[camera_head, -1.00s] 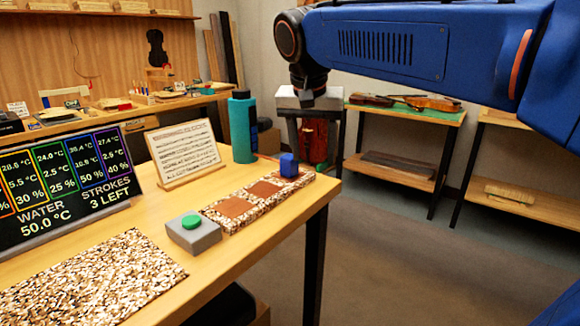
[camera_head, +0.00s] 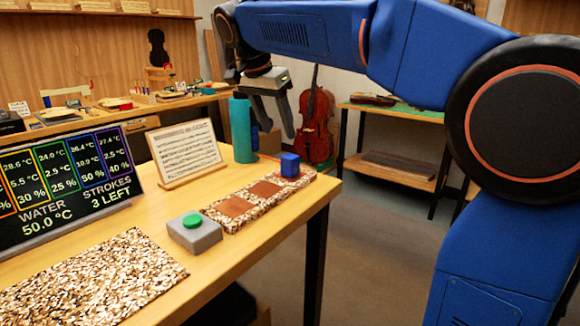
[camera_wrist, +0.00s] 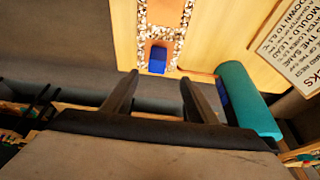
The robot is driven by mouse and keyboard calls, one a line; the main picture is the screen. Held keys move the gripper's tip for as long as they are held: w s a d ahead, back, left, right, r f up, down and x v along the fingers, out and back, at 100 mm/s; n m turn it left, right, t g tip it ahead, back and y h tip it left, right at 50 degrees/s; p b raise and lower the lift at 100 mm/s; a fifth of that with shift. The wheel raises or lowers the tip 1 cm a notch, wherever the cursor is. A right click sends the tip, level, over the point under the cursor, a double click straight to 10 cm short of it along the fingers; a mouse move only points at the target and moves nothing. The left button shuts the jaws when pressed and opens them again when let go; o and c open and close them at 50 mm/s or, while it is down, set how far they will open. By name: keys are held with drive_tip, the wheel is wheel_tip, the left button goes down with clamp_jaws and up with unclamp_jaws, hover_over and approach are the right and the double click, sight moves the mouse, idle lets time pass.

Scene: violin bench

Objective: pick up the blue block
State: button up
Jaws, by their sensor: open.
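The blue block (camera_head: 289,165) stands on the far end of a speckled strip (camera_head: 229,224) at the table's right edge. In the wrist view the blue block (camera_wrist: 157,60) is beyond the fingertips, near the top middle. My gripper (camera_head: 274,140) is open and empty, above and behind the block in the head view, pointing down. In the wrist view its two fingers (camera_wrist: 158,78) are spread apart, with nothing between them.
A teal bottle (camera_head: 241,128) stands close left of the block. A sheet on a stand (camera_head: 185,150), a display board (camera_head: 62,185), a grey box with a green button (camera_head: 194,232) and a speckled mat (camera_head: 95,278) are on the table. Free floor lies to the right.

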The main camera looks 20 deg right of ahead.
sight(289, 157)
drive_tip(key=x, duration=0.6)
drive_tip(key=shift+d+f, duration=0.1)
drive_tip(key=shift+f, duration=0.2)
drive_tip(key=shift+x, duration=2.65)
drive_tip(key=shift+s+d, duration=0.2)
drive_tip(key=c, duration=1.2)
drive_tip(key=shift+r, duration=0.15)
drive_tip(key=shift+c, duration=0.2)
wheel_tip(289, 157, up, 10)
drive_tip(key=shift+f, duration=0.1)
